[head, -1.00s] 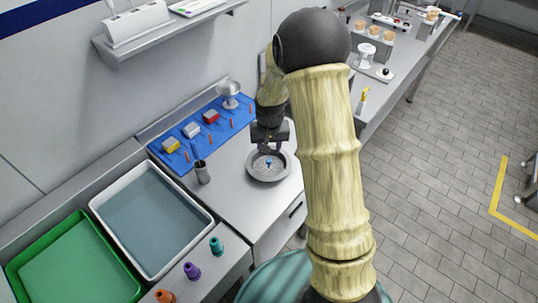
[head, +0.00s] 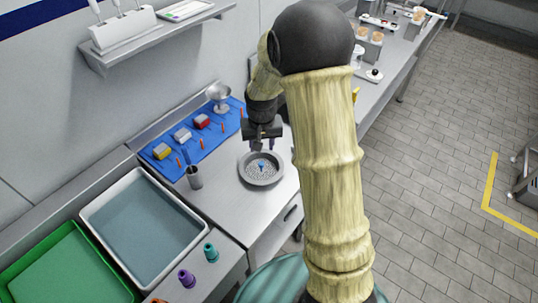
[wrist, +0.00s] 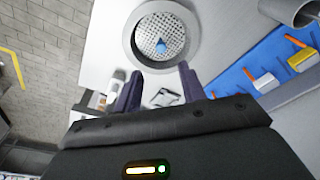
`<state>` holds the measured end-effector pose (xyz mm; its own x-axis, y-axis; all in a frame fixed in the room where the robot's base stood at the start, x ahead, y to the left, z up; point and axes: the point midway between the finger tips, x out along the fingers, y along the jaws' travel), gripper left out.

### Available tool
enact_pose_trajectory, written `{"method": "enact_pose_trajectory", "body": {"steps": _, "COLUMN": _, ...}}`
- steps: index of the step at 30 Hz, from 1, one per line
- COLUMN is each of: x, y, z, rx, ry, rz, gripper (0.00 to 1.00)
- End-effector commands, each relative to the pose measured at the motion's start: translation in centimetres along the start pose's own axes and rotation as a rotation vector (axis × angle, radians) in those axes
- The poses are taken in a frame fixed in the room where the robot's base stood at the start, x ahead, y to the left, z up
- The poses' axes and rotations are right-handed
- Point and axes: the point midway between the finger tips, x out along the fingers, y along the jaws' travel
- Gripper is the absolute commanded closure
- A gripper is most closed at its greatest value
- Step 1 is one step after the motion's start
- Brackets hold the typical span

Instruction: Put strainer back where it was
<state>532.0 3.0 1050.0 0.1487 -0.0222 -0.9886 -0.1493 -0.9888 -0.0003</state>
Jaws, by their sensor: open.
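The strainer (head: 255,175) is a round, grey perforated piece with a small blue knob (head: 261,163) at its centre. It sits inside a round grey rim (head: 263,185) on the steel counter. In the wrist view the strainer (wrist: 150,28) and its blue knob (wrist: 161,45) lie just beyond my fingertips. My gripper (head: 262,145) is at the back edge of the rim, near the knob, with its fingers apart and nothing between them. The two dark fingers also show in the wrist view (wrist: 158,80).
A metal cup (head: 194,177) stands left of the strainer. Behind it a blue mat (head: 195,150) holds small coloured blocks, orange sticks and a metal funnel-like cup (head: 220,97). A white-rimmed basin (head: 100,212) and a green tray (head: 20,270) are at left. Colored bottles (head: 211,253) stand in front.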

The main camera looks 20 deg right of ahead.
Motion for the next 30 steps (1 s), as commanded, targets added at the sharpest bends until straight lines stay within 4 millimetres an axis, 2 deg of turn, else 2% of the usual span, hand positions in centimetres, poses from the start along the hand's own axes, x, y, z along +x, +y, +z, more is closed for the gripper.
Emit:
{"method": "enact_pose_trajectory", "body": {"steps": 5, "x": -3.2, "y": 0.8, "z": 3.7, "rx": -0.035, "ry": 0.022, "rz": -0.008, "gripper": 0.59}}
{"method": "enact_pose_trajectory", "body": {"steps": 9, "x": -5.9, "y": 1.6, "z": 8.4, "rx": -0.077, "ry": 0.044, "rz": -0.016, "gripper": 0.59}}
{"method": "enact_pose_trajectory", "body": {"steps": 12, "x": -7.4, "y": 2.2, "z": 11.9, "rx": -0.105, "ry": 0.059, "rz": -0.022, "gripper": 0.59}}
{"method": "enact_pose_trajectory", "body": {"steps": 16, "x": -8.5, "y": 2.8, "z": 15.5, "rx": -0.135, "ry": 0.075, "rz": -0.026, "gripper": 0.59}}
{"method": "enact_pose_trajectory", "body": {"steps": 20, "x": -8.8, "y": 3.0, "z": 17.0, "rx": -0.147, "ry": 0.08, "rz": -0.028, "gripper": 0.59}}
{"method": "enact_pose_trajectory", "body": {"steps": 30, "x": -8.7, "y": 3.0, "z": 17.0, "rx": -0.148, "ry": 0.079, "rz": -0.028, "gripper": 0.59}}
